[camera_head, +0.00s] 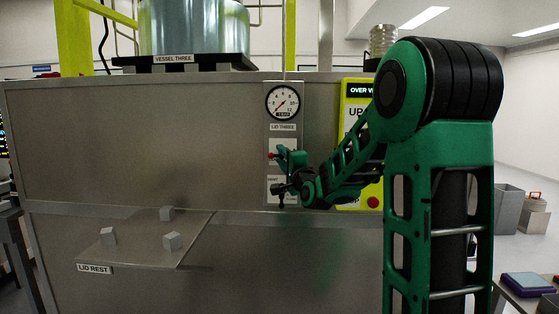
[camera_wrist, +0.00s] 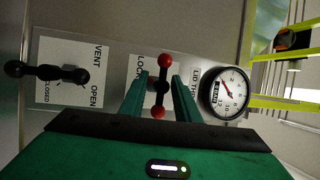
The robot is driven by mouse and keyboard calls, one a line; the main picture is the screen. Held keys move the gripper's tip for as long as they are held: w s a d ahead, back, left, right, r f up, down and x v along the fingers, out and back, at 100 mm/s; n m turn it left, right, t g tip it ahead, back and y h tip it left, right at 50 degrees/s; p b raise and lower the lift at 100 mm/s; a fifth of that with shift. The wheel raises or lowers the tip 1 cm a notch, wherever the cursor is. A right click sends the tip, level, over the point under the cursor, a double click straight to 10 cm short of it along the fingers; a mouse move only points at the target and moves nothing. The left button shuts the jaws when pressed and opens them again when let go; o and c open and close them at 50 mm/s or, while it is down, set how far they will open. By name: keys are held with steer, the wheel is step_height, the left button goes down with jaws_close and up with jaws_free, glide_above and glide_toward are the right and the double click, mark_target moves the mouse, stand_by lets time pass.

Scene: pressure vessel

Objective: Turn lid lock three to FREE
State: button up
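The lid three lock handle (camera_wrist: 160,88) is a dark bar with a red ball at each end. In the wrist view it runs up and down the picture, between my fingers. My gripper (camera_wrist: 161,84) is open, one finger on each side of the bar, with visible gaps. The lock's label plate (camera_wrist: 138,72) shows letters starting "LOC"; my fingers cover part of it, and the word FREE does not show. In the head view my gripper (camera_head: 290,158) is at the panel below the LID THREE label (camera_head: 283,127), with one red ball (camera_head: 271,155) showing beside it.
A pressure gauge (camera_head: 283,103) sits above the lock. A black vent handle (camera_wrist: 47,73), labelled VENT, OPEN and CLOSED, is on the same panel below the lock. A yellow sign panel (camera_head: 353,104) stands to the right. The lid rest shelf (camera_head: 140,247) juts out at lower left.

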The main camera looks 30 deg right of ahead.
steer(key=shift+c, duration=0.2)
jaws_close()
steer(key=shift+r, duration=0.1)
